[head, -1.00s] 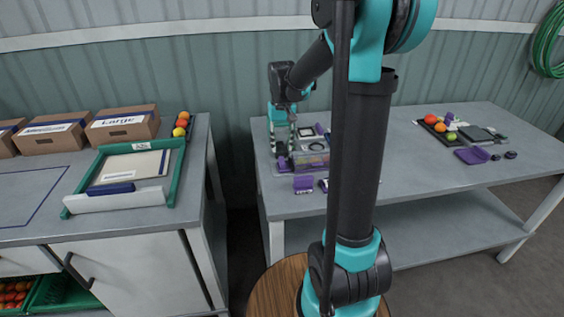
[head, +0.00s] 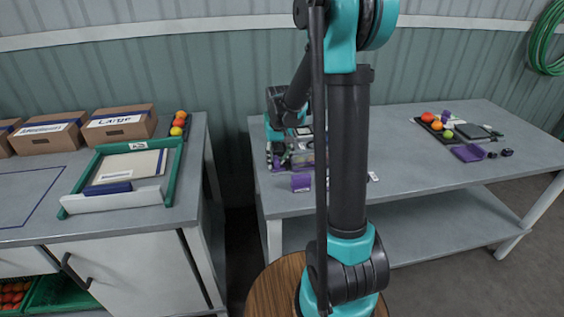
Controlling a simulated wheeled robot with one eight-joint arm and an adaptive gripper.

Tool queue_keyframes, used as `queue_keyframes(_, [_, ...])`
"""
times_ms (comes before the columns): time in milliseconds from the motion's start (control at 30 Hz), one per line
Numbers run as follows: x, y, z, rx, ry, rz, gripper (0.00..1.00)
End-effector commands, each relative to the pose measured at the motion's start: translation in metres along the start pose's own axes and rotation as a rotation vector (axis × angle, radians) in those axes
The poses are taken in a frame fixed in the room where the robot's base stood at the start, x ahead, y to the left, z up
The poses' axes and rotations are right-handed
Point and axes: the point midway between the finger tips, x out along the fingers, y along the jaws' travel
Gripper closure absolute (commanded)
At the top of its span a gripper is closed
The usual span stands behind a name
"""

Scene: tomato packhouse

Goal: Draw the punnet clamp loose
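My gripper (head: 279,156) is at the left end of the right-hand table, beside a clear punnet (head: 308,158). Its fingers are small and dark, and I cannot tell whether they are open or shut, or whether they touch anything. A small purple block (head: 300,183) stands on the table in front of the punnet. The punnet clamp cannot be told apart with certainty among the purple and dark parts beside the punnet. My arm hides part of the punnet's right side.
A dark tray of tomatoes (head: 428,124), a purple piece (head: 468,153) and small dark items lie farther right on the table (head: 420,170). The table between is mostly clear. On the left bench are a green-framed tray (head: 176,165) and cardboard boxes (head: 118,125).

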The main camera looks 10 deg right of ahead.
Motion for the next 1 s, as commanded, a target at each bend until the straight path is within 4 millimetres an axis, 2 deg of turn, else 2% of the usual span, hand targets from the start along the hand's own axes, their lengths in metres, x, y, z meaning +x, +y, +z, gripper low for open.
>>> queue_keyframes(367, [0.0,0.0,0.0,0.001,0.0,0.002,0.64])
queue_keyframes(1000, [0.0,-0.01,0.0,0.0,0.0,0.0,0.64])
